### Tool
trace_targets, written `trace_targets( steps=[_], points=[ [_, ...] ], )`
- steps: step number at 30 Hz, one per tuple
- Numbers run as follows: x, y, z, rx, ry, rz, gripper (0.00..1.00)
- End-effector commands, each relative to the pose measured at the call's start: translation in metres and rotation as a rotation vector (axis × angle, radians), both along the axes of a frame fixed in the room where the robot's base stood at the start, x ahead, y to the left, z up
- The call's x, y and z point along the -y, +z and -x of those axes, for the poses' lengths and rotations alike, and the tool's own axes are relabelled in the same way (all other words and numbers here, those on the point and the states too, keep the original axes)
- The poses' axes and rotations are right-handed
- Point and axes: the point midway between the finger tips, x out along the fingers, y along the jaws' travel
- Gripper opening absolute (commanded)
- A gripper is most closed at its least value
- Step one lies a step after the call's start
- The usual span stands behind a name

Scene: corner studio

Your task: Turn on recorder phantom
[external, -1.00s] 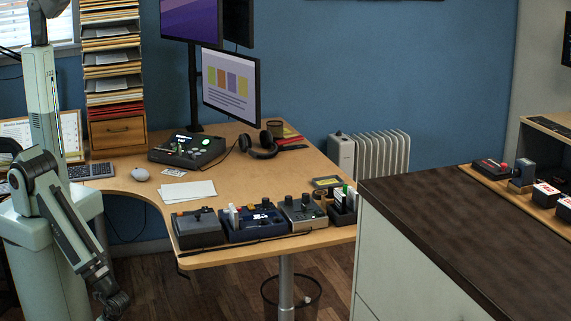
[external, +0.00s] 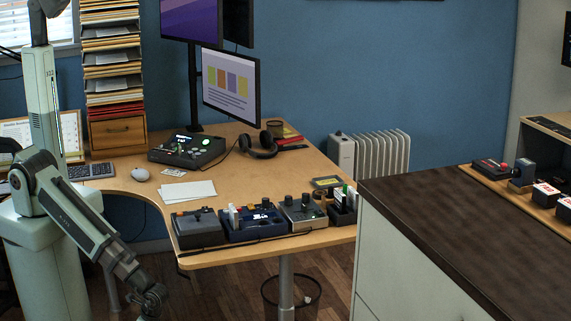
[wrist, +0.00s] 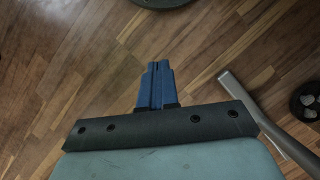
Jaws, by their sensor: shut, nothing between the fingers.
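Several recorder-like devices stand on the wooden desk (external: 240,165). Along its front edge are a grey one with an orange button (external: 198,229), a dark blue one with a small lit screen (external: 254,222) and a grey one with dark knobs (external: 303,213). A black console (external: 188,149) with a green light and lit screen sits further back. I cannot tell which is the phantom recorder or read its switch. My gripper (wrist: 157,66) shows in the wrist view with its blue fingers together and empty, above the wood floor.
A dark-topped cabinet (external: 470,240) stands to the right of the desk. A wire bin (external: 291,290) and the desk's metal leg (external: 286,275) are below the desk. White papers (external: 188,191) lie on the desktop. Open floor lies left of the leg.

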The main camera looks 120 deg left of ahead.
Motion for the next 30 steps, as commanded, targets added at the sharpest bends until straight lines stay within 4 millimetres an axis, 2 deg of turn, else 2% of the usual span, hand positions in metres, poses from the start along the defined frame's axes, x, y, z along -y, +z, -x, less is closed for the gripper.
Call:
trace_targets(
  steps=[1, 3, 14, 21, 30],
  points=[
    [-0.003, 0.005, -0.016, 0.016, 0.013, 0.000, 0.00],
    [-0.008, 0.012, -0.034, 0.036, 0.030, -0.002, 0.00],
    [-0.034, 0.062, -0.122, 0.139, 0.117, -0.004, 0.00],
    [-0.056, 0.103, -0.175, 0.206, 0.173, -0.007, 0.00],
    [-0.086, 0.163, -0.235, 0.288, 0.240, -0.010, 0.00]
  ],
)
